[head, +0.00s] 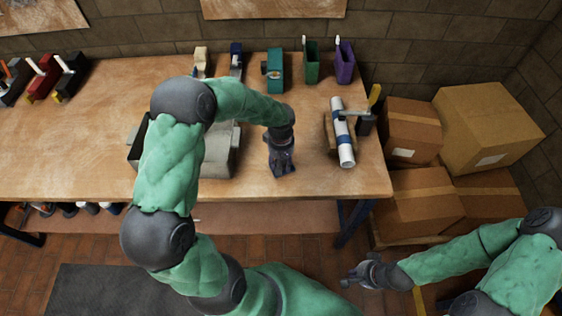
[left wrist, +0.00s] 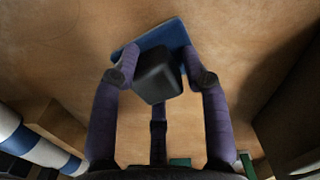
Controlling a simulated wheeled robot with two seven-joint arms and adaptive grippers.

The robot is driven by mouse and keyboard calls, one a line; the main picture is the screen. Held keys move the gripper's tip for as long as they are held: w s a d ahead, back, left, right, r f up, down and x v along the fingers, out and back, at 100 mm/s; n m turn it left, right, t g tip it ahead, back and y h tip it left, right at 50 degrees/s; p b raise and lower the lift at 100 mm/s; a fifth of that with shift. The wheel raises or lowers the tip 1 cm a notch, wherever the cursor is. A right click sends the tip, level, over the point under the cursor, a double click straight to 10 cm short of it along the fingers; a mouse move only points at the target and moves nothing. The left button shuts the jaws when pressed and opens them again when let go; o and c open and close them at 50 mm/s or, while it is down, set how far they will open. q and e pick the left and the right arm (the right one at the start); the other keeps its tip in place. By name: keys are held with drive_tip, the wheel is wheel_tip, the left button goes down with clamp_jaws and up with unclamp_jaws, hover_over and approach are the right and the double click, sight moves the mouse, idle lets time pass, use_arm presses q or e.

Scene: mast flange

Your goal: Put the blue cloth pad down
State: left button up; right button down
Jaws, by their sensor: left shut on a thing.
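The blue cloth pad (left wrist: 168,39) shows in the left wrist view, between and beyond the fingertips of my left gripper (left wrist: 160,68). A black block (left wrist: 157,80) is in front of the pad; I cannot tell if it belongs to it. The left gripper is shut on the pad, close over the wooden bench; whether the pad touches the bench is unclear. In the head view my left gripper (head: 283,165) points down over the right part of the bench, and the pad is hidden there. My right gripper (head: 362,272) is open and empty, away from the bench at lower right.
A grey tray (head: 221,163) lies left of my left gripper, partly behind my arm. A white roll with a blue band (head: 346,152) lies on a holder to the right. Coloured holders (head: 345,66) line the back. Cardboard boxes (head: 408,206) stand right of the bench (head: 320,181).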

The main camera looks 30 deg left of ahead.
use_arm(q)
drive_tip(key=shift+f, duration=0.1)
drive_tip(key=o, duration=1.2)
wheel_tip(320, 180, up, 12)
